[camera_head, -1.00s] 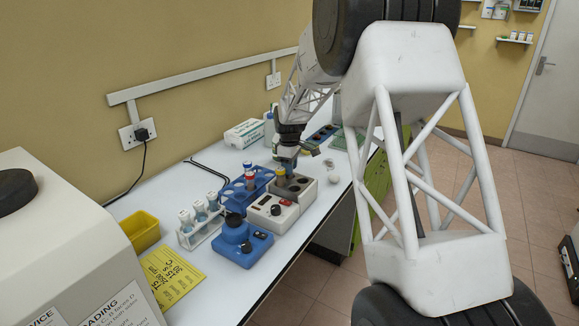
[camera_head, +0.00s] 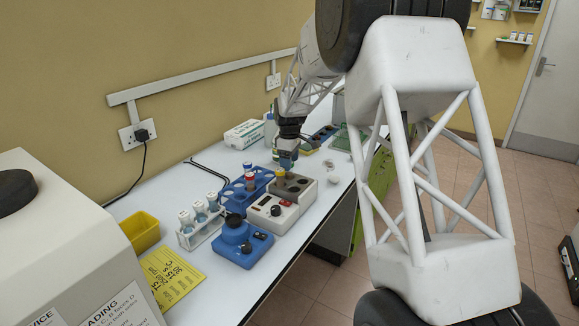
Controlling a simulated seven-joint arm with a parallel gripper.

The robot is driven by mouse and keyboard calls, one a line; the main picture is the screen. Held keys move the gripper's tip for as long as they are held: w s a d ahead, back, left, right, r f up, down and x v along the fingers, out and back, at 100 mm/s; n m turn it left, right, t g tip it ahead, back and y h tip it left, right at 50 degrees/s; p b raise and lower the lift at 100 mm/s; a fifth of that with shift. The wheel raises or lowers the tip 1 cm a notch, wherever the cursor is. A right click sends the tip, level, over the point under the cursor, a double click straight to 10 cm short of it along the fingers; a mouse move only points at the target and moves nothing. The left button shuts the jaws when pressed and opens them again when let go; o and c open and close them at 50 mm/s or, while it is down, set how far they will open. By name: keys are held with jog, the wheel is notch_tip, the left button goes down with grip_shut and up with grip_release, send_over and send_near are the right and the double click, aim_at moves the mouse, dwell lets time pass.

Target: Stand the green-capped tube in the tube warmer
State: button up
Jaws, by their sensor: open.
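The tube warmer (camera_head: 268,210) is a pale box with a red knob and a dark block with several holes on top, in the middle of the bench. My gripper (camera_head: 287,165) is above and behind its far end, pointing down, with its jaws open. The fingertips are small, and I cannot see a tube between them. I cannot make out a green-capped tube; it may be hidden behind my gripper or too small to tell. A yellow-capped tube (camera_head: 280,173) shows just below my gripper, at the warmer's far left edge; I cannot tell whether it stands in the warmer.
A blue rack (camera_head: 232,197) with red- and blue-capped tubes stands left of the warmer. A blue device (camera_head: 238,246) is in front. A white rack (camera_head: 186,240) of several tubes and a yellow bin (camera_head: 143,232) stand left. A white-green box (camera_head: 244,134) is behind.

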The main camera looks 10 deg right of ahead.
jog(key=shift+r, duration=2.5)
jog(key=shift+s+r, duration=0.35)
jog(key=shift+s, duration=0.25)
jog(key=s+a+r+m+t, duration=0.1)
jog(key=s+r+m, duration=0.3)
jog(key=s, duration=1)
jog(key=s+a+r+m, duration=0.15)
jog(key=s+r, duration=0.45)
jog(key=s, duration=0.7)
jog(key=s+f+m, duration=0.2)
jog(key=s+m, duration=0.1)
jog(key=s, duration=1.1)
jog(key=s+f+m+t, duration=0.1)
jog(key=s+f+m, duration=0.1)
jog(key=s, duration=1.1)
jog(key=shift+s+a+f+m+t, duration=0.3)
jog(key=shift+s+a+m, duration=0.1)
jog(key=shift+a+m, duration=0.05)
